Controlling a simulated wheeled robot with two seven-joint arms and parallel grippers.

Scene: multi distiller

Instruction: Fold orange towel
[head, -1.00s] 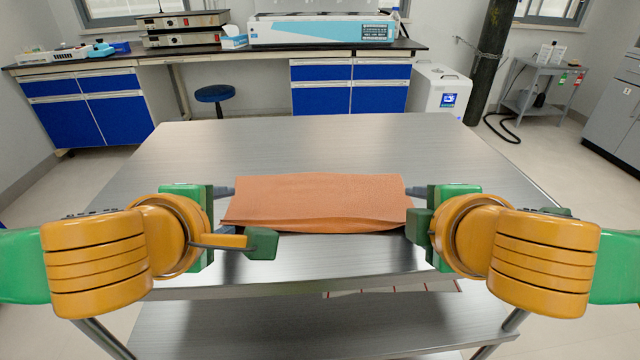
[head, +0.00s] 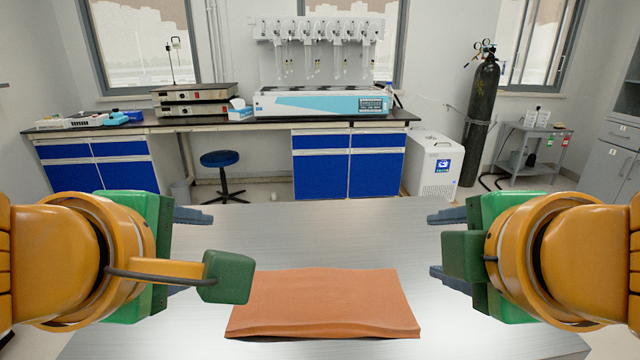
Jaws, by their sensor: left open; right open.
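The orange towel (head: 322,302) lies on the metal table as a flat, folded rectangle, wider than deep, with its layered near edge facing me. My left gripper (head: 190,250) is open and empty, raised to the left of the towel. My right gripper (head: 447,247) is open and empty, raised to the right of the towel. Neither gripper touches the towel. The block on my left gripper comes close to the towel's left edge in the picture.
The steel table top (head: 330,225) is bare around the towel. Behind it stands a bench with blue cabinets (head: 376,165) and a multi distiller (head: 320,100). A blue stool (head: 220,160), a white chiller (head: 432,165) and a dark gas cylinder (head: 481,115) stand beyond the table.

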